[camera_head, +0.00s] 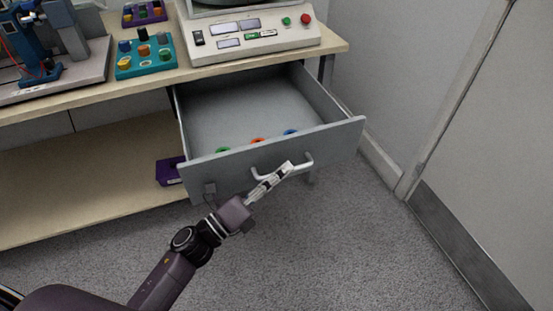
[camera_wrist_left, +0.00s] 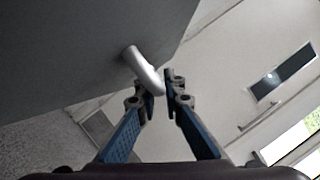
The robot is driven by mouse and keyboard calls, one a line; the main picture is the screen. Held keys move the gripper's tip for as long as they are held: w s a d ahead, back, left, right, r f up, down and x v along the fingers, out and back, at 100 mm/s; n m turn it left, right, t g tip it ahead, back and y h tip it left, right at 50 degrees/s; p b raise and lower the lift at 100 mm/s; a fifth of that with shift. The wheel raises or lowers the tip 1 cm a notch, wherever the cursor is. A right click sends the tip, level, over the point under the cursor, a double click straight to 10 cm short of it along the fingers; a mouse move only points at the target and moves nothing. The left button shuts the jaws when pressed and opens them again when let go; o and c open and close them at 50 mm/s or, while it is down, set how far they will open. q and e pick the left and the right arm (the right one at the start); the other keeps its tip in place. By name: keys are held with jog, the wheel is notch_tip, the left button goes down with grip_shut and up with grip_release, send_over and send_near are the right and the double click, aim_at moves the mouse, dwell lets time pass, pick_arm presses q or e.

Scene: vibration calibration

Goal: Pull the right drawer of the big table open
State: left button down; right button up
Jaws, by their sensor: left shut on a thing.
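The right drawer (camera_head: 335,141) of the big table (camera_head: 100,94) is grey and stands pulled well out, with its inside showing. A pale bar handle (camera_head: 308,161) is on its front. My left gripper (camera_head: 284,170) comes from the lower left and is shut on the handle. In the left wrist view, the handle (camera_wrist_left: 142,68) runs from the drawer front (camera_wrist_left: 70,55) to between the fingertips of the left gripper (camera_wrist_left: 160,90). The fingers hide part of the handle in the head view. My right gripper is not in view.
Green, orange (camera_head: 257,140) and blue round things lie inside the drawer near its front. On the tabletop are a control unit (camera_head: 250,42), a teal block with knobs (camera_head: 146,58) and a blue device (camera_head: 35,50). A purple bin (camera_head: 168,172) sits on the lower shelf. Floor (camera_head: 330,240) in front is clear.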

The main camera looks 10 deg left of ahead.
pick_arm(q)
jog(key=shift+s+d+f, duration=0.1)
jog(key=shift+s+d, duration=0.05)
jog(key=shift+s, duration=0.1)
jog(key=c, duration=2.3)
grip_release()
jog(key=v, duration=1.2)
